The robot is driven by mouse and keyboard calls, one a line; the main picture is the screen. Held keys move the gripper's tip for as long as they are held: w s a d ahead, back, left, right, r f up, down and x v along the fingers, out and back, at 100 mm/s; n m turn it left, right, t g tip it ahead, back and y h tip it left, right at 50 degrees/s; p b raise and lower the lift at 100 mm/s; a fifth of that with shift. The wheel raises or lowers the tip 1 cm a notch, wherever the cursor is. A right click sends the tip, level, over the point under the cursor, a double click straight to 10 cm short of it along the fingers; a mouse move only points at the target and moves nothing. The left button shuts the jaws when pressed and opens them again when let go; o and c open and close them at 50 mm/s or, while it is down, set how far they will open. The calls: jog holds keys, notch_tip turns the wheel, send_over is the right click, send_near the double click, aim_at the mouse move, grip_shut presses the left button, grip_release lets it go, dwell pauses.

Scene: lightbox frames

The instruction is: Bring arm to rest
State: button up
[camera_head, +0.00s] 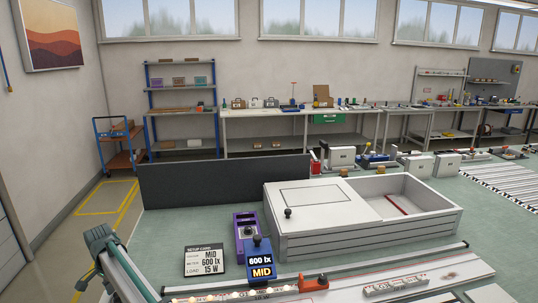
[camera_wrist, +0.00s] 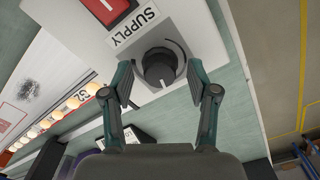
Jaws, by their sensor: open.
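My gripper (camera_wrist: 158,80) is open in the wrist view, with one finger on each side of a dark round knob (camera_wrist: 160,68). The knob sits on a grey box labelled SUPPLY (camera_wrist: 135,27), which also carries a red switch (camera_wrist: 108,8). Gaps show between the fingers and the knob; how far above it the fingertips are, I cannot tell. In the head view, a grey and teal part of my arm (camera_head: 108,245) shows at the lower left. The supply box and knob are not clearly visible there.
A white box (camera_head: 360,238) with a lid and an open compartment stands mid-table. A purple device (camera_head: 239,217), a blue meter reading 600 lx MID (camera_head: 259,246) and a setup card (camera_head: 205,261) stand left of it. A dark panel (camera_head: 215,181) is behind. A rail with bulbs runs along the front.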

jog(key=shift+m+p, duration=0.4)
jog(key=shift+m, duration=0.8)
